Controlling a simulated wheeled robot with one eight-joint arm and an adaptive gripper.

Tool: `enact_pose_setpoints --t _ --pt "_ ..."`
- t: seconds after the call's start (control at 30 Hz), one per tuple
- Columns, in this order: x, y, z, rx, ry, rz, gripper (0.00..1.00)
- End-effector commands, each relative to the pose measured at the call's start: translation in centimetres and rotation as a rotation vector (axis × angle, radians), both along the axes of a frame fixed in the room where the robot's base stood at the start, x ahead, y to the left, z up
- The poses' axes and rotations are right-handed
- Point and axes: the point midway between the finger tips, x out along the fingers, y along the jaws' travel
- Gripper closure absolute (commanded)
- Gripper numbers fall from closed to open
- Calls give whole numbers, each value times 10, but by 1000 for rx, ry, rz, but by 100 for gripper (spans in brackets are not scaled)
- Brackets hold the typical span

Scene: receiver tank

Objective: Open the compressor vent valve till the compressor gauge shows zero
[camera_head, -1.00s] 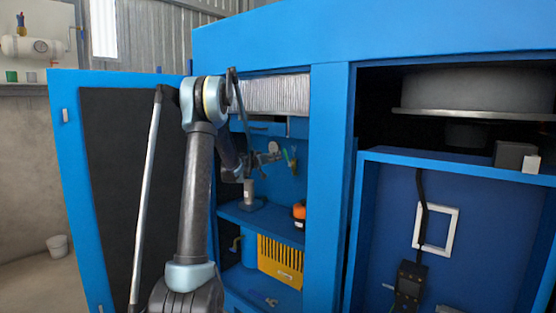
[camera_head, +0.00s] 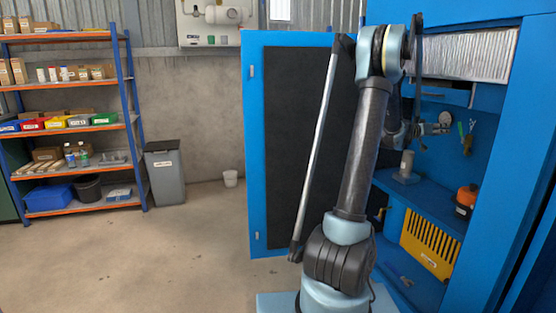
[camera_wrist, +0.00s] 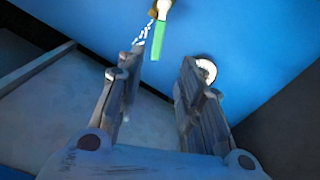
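My gripper (camera_wrist: 160,72) shows in the wrist view with its two fingers apart and nothing between them. A green tag (camera_wrist: 158,40) hangs from a brass fitting (camera_wrist: 165,8) with a white chain beside it, beyond the left fingertip. A round white-faced part (camera_wrist: 206,70), perhaps a gauge, is partly hidden behind the right finger. In the head view my gripper (camera_head: 430,129) is small inside the blue cabinet, near a round gauge-like part (camera_head: 445,117) and the green tag (camera_head: 461,129). I cannot read the gauge or see a valve handle clearly.
The open cabinet door (camera_head: 249,160) stands left of my arm. On the cabinet shelf (camera_head: 425,195) are a grey cylinder (camera_head: 406,164) and an orange-topped item (camera_head: 467,196). A yellow grille (camera_head: 429,245) is below.

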Motion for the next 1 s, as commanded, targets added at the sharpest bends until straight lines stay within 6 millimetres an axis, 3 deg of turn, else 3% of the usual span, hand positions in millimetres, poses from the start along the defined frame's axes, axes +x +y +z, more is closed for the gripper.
enact_pose_setpoints --t 0.2,0.47,0.77,1.0 --pt "-15 67 11 100 29 11 66" --pt "-44 154 7 247 93 42 66" --pt "-90 254 -16 428 198 113 66" --pt "-135 333 -45 575 304 200 66"
